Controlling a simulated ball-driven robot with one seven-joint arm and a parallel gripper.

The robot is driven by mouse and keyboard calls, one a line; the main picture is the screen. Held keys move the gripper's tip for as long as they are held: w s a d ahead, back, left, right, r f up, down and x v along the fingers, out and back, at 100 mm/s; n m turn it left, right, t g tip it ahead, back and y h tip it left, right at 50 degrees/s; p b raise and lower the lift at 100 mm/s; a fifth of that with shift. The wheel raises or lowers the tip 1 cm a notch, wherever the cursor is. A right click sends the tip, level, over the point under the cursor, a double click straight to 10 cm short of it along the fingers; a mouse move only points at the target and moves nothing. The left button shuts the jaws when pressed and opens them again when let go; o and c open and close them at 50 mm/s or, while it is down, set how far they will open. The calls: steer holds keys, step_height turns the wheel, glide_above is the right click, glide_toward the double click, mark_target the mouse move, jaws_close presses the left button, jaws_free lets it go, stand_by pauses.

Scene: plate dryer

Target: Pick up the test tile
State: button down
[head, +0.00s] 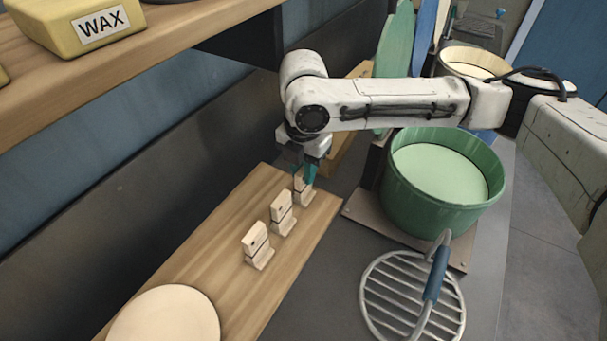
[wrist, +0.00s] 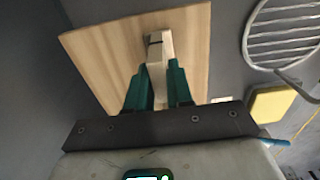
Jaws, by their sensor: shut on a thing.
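Several small pale tiles with a dark band stand in a row on a wooden board: a near one (head: 257,244), a middle one (head: 282,213) and a far one (head: 304,194). My gripper (head: 305,174), with teal fingers, points down at the far tile. In the wrist view my gripper (wrist: 156,80) is shut on that tile (wrist: 156,55), with a finger on each side of it. The tile looks upright and at board level; whether its foot touches the board cannot be told. The fingers partly hide its upper part in the head view.
A round pale disc (head: 165,318) lies on the board's (head: 222,230) near end. A green pot (head: 440,205) stands right of the board, with a wire rack (head: 405,300) in front. A shelf (head: 140,50) with a yellow WAX block (head: 75,22) overhangs the upper left.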

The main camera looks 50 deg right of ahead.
steer(key=shift+r, duration=0.3)
step_height(320, 180, up, 2)
steer(key=shift+s+r+b, duration=0.1)
steer(key=shift+r+b, duration=0.05)
steer(key=shift+b, duration=0.35)
steer(key=s+a+r+b, duration=0.1)
steer(key=s+r+b, duration=0.7)
steer(key=s, duration=0.4)
steer(key=shift+s+r+b, duration=0.2)
steer(key=shift+r+b, duration=0.15)
steer(key=shift+b, duration=0.25)
